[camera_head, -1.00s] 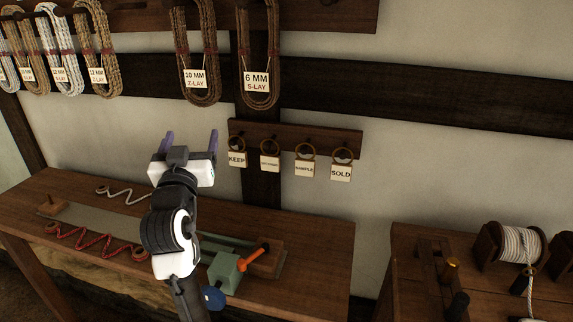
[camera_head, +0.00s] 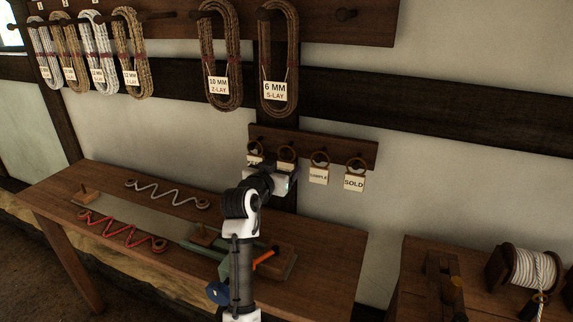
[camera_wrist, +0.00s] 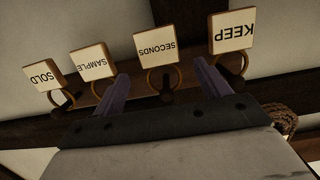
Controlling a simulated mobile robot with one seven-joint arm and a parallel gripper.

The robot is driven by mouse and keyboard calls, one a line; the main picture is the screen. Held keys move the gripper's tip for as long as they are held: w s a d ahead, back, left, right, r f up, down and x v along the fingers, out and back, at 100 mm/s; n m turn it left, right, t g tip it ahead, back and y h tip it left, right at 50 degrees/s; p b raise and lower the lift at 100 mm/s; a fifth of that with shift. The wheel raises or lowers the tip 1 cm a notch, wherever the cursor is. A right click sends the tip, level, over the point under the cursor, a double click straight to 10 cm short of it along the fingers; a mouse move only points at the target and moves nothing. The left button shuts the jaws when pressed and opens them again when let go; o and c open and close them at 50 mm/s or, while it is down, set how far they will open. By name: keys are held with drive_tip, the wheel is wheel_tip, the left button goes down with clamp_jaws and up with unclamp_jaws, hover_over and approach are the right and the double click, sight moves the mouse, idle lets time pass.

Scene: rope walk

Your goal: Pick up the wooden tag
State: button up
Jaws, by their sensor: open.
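Several square pale-faced wooden tags hang by brass rings from pegs on a dark wooden rail (camera_head: 340,148). The wrist view shows them inverted: the SOLD tag (camera_wrist: 42,75), the SAMPLE tag (camera_wrist: 92,62), the SECONDS tag (camera_wrist: 155,46) and the KEEP tag (camera_wrist: 232,32). My gripper (camera_wrist: 161,68) is open and empty. The SECONDS tag and its ring appear between its two purple fingers; I cannot tell how far beyond the fingertips they are. In the head view my gripper partly covers the KEEP and SECONDS tags, while the SAMPLE tag (camera_head: 319,177) and SOLD tag (camera_head: 354,183) show clear.
Rope coils (camera_head: 219,60) hang on the wall above the rail. Below is a workbench (camera_head: 318,262) with a red zigzag cord (camera_head: 120,231), a grey one (camera_head: 165,193) and a clamp with an orange handle (camera_head: 266,257). A rope spool (camera_head: 527,267) stands on a right-hand table.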

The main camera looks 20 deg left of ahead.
sight(286, 165)
drive_tip(key=shift+w+d+f+p, duration=0.1)
drive_tip(key=shift+w+f+p, duration=0.25)
drive_tip(key=shift+w, duration=0.55)
drive_tip(key=shift+w+a+f+p, duration=0.15)
drive_tip(key=shift+w+p, duration=0.4)
drive_tip(key=shift+w, duration=0.3)
drive_tip(key=shift+w+d+f+p, duration=0.2)
drive_tip(key=shift+w+p, duration=0.25)
drive_tip(key=shift+w, duration=0.45)
drive_tip(key=c, duration=1)
drive_tip(key=shift+r+b, duration=0.6)
drive_tip(key=shift+r, duration=0.05)
drive_tip(key=s+b, duration=0.1)
drive_tip(key=s, duration=0.5)
drive_tip(key=s+b, duration=0.2)
drive_tip(key=s, duration=0.4)
drive_tip(key=s+b, duration=0.2)
drive_tip(key=s, duration=0.4)
drive_tip(key=shift+a, duration=0.4)
